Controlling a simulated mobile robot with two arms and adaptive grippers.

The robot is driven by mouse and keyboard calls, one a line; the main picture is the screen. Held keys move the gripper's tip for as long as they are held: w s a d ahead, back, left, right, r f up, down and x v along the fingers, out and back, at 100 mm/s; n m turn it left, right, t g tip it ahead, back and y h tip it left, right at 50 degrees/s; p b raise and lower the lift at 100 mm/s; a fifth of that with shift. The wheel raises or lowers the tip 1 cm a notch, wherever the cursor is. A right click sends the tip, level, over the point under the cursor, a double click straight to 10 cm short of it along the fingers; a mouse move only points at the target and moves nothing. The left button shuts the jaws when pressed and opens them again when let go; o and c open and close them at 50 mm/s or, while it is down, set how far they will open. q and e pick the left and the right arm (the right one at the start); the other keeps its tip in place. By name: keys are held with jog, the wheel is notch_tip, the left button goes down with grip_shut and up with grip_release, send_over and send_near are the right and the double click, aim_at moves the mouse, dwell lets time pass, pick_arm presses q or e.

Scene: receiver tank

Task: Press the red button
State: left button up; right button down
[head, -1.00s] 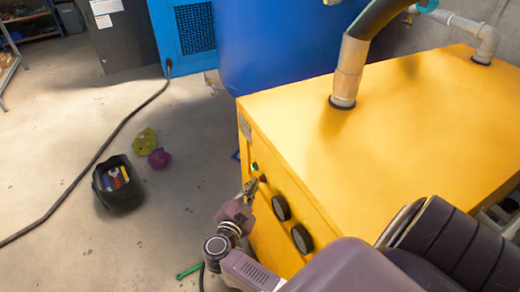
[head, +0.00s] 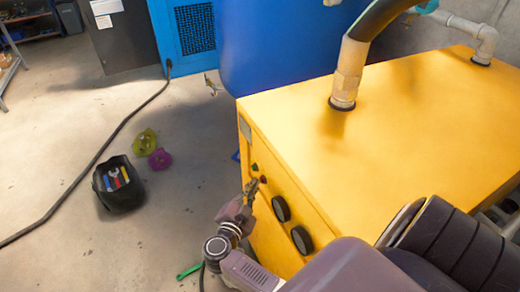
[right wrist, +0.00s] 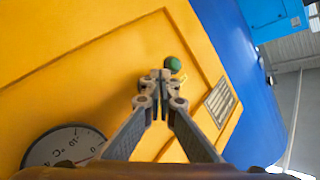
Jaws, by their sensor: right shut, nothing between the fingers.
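The yellow machine (head: 400,110) carries a small green button (head: 254,167) on its front panel, and just below it a small dark red button (head: 263,180). My right gripper (head: 254,184) is shut and empty, with its fingertips right beside the red button in the head view. In the right wrist view the shut fingertips (right wrist: 160,75) point at the yellow panel, just below and left of the green button (right wrist: 173,65). The red button is not visible there, probably hidden behind the fingertips. I cannot tell whether they touch it. My left gripper is not in view.
Two round black-rimmed gauges (head: 281,208) sit on the panel nearer to me. A blue tank (head: 275,50) stands behind the machine. A black tool bucket (head: 118,185), a green-yellow item (head: 144,142) and a purple item (head: 160,159) are on the floor, with a hose (head: 85,175) to the left.

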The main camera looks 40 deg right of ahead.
jog(key=shift+w+a, duration=0.1)
jog(key=shift+a, duration=0.5)
jog(key=shift+w+a+b, duration=0.1)
jog(key=shift+w+a, duration=0.1)
jog(key=shift+a, duration=0.6)
jog(key=shift+w+a+b, duration=0.1)
jog(key=shift+w+a, duration=0.1)
jog(key=shift+a, duration=0.65)
jog(key=shift+w+a+b, duration=0.1)
jog(key=shift+w+a, duration=0.1)
jog(key=shift+a, duration=0.6)
